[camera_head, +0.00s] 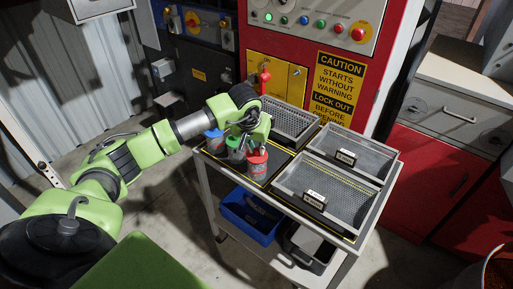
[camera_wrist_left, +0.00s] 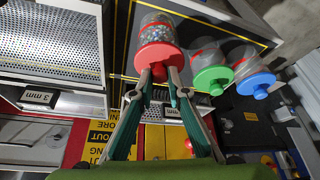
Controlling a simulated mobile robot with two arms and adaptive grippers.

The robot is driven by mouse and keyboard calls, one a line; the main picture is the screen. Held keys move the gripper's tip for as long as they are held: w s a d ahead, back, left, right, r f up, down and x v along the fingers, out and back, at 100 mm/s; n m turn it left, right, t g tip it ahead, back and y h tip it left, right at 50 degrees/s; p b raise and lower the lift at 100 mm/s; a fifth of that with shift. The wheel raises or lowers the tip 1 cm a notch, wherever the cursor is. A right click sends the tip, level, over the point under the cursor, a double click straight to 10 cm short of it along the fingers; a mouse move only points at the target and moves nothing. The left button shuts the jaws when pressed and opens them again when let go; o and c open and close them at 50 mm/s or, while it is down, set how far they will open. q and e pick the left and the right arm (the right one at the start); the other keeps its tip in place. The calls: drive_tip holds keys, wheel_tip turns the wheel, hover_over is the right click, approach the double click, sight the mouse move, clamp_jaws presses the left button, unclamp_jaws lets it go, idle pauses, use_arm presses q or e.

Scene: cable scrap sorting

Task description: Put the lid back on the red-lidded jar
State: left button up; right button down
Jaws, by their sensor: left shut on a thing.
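The red-lidded jar (camera_head: 258,171) is clear with grainy contents and stands at the front of the cart top. It also shows in the left wrist view (camera_wrist_left: 156,26). The red lid (camera_wrist_left: 158,57) is at the jar's mouth, and its knob points toward my gripper. I cannot tell whether it is fully seated or slightly above the rim. My left gripper (camera_wrist_left: 159,82) is shut on the lid's knob. In the head view the red lid (camera_head: 257,157) shows just below the fingers. My right gripper is in neither view.
A green-lidded jar (camera_wrist_left: 212,77) and a blue-lidded jar (camera_wrist_left: 255,82) stand close beside the red one. Mesh trays (camera_head: 326,188) with size labels fill the rest of the cart top. A blue bin (camera_head: 250,215) sits on the lower shelf. A red control cabinet (camera_head: 300,55) stands behind.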

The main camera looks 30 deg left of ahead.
use_arm(q)
drive_tip(key=shift+f+b, duration=0.2)
drive_tip(key=shift+b, duration=0.3)
idle(0.9)
idle(0.4)
drive_tip(key=o, duration=1.3)
drive_tip(key=shift+o, duration=0.2)
drive_tip(key=shift+r, duration=0.1)
drive_tip(key=shift+r+p, duration=2.1)
drive_tip(key=shift+r, duration=1.35)
clamp_jaws()
